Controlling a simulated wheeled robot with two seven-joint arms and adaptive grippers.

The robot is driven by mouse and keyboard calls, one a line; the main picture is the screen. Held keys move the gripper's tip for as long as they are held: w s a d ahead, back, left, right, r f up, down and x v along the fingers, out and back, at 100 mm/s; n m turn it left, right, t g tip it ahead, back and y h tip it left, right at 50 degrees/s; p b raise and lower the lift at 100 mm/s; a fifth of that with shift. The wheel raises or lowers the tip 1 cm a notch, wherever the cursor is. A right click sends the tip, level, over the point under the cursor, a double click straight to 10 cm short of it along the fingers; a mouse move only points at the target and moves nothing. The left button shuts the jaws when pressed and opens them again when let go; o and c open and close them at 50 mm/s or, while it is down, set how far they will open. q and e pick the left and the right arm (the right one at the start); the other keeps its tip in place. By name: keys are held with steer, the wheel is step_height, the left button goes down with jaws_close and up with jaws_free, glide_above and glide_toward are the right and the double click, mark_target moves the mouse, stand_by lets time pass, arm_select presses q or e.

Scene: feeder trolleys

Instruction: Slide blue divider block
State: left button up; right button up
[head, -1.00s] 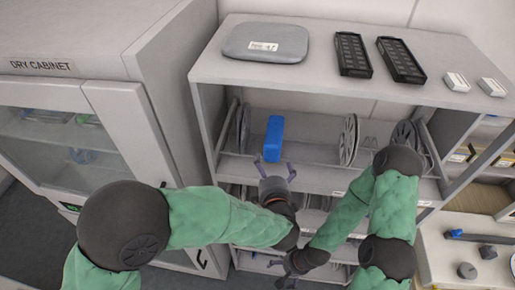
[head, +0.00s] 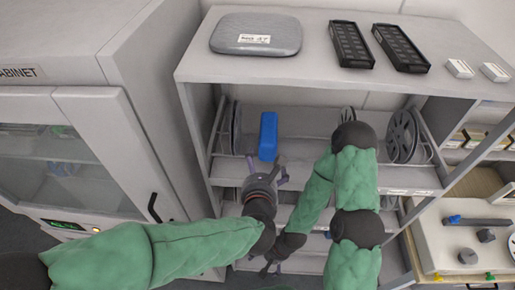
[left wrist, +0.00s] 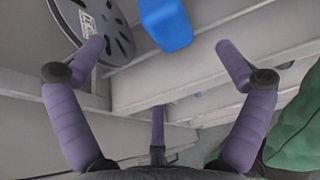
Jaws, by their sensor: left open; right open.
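The blue divider block (head: 268,136) stands upright on the upper shelf (head: 300,168) of the trolley, near its left end. In the left wrist view the blue block (left wrist: 166,22) shows at the top, ahead of the fingers. My left gripper (head: 265,170) is open and empty, just in front of and below the block, apart from it. Its spread purple fingers also show in the left wrist view (left wrist: 163,52). My right gripper (head: 272,268) is open, lower down in front of the lower shelves, partly hidden behind its own arm.
A reel (head: 234,130) stands left of the block; more reels (head: 402,136) stand at the shelf's right. The trolley's top (head: 300,80) lies above, carrying a grey case (head: 256,34) and black trays (head: 351,44). A dry cabinet (head: 120,150) stands close on the left.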

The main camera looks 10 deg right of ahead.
mark_target(264, 152)
arm_select(q)
steer(key=p+x, duration=0.1)
steer(key=x, duration=0.9)
steer(key=shift+w+d, duration=0.15)
steer(key=shift+w, duration=0.2)
